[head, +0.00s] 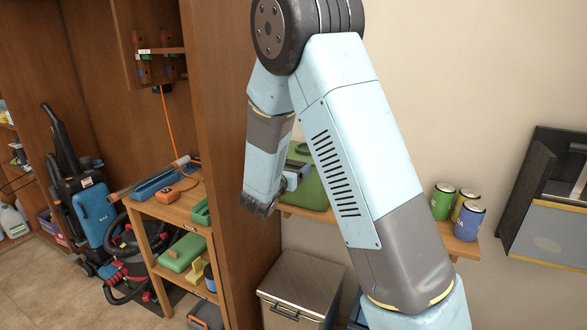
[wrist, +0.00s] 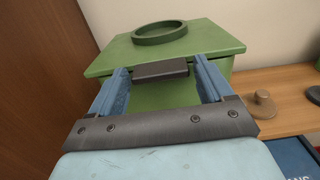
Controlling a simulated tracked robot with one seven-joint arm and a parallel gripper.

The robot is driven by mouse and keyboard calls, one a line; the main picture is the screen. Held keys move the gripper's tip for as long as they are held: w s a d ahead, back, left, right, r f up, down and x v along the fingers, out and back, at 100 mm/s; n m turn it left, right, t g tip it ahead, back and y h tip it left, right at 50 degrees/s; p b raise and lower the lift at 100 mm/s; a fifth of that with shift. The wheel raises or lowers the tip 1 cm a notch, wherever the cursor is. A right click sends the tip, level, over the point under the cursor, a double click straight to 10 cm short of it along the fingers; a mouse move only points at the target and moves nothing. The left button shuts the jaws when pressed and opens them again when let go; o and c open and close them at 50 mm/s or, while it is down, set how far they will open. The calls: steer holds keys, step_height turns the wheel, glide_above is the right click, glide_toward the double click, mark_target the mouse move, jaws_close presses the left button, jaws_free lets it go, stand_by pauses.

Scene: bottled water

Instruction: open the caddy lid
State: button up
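The green caddy (wrist: 165,97) stands on a wooden shelf. Its flat green lid (wrist: 215,40) is shut, with a raised green ring (wrist: 138,38) on top and a dark tab (wrist: 160,71) at the front edge. In the head view the caddy (head: 312,192) is partly hidden behind my arm. My gripper (wrist: 161,67) is open at the caddy's front, with its two blue fingers on either side of the tab. There is a gap between each finger and the tab. In the head view my gripper (head: 296,178) is small, pointing at the caddy.
Several cans (head: 467,220) stand on the shelf to the right. A tall wooden panel (head: 237,120) rises on the left. A metal bin (head: 300,285) stands below the shelf.

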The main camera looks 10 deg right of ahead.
steer(key=c, duration=1.3)
steer(key=shift+a, duration=0.1)
